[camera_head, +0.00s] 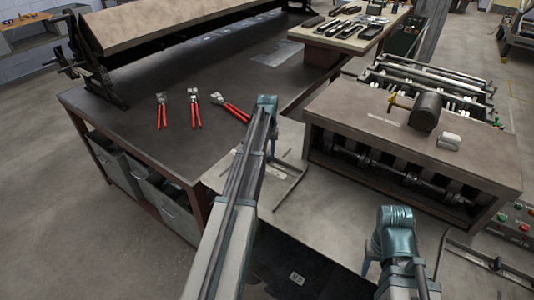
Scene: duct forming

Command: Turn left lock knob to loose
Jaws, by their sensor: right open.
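I cannot make out the left lock knob for certain in the head view. The slitting or roll-forming machine (345,110) stands at the right with a dark cylinder and a small yellow part (391,101) on its top. My left arm reaches far forward over the table, and its teal end (266,104) is beside the dark bench; its fingers are hidden. My right gripper (366,265) is low at the front right, in front of the machine, mostly hidden by its own wrist. It is open, and nothing shows in it.
Several red-handled hand tools (194,110) lie on the dark bench (110,115). A long bending machine (170,25) stands behind them. A table with dark tools (345,45) is at the back. Red and green buttons (515,222) are at the right edge.

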